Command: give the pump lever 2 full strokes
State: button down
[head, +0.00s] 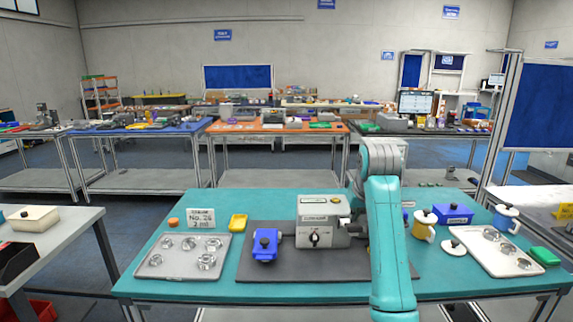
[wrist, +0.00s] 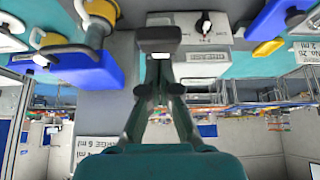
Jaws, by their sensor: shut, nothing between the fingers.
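The pump is a grey box-shaped unit (head: 318,215) with a front plate and a black-and-white knob (head: 314,238), standing on a dark mat. A short metal part, possibly the lever's, shows at its right side, partly hidden by my arm. In the wrist view, which is upside down, the pump's white front (wrist: 207,28) is at upper right. My gripper (wrist: 161,78) is shut and empty. A dark block (wrist: 159,39), perhaps the lever's grip, lies just beyond the fingertips; whether they touch it I cannot tell. My arm hides the gripper in the head view.
A blue container (head: 265,246) stands on the mat (head: 262,272). Mugs (head: 424,227) and a second tray (head: 515,266) stand right. The teal table's front edge is clear.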

aim_at(355, 234)
dwell(0.4)
jog(key=shift+f, duration=3.95)
jog(key=shift+r, duration=3.9)
jog(key=shift+r, duration=2.05)
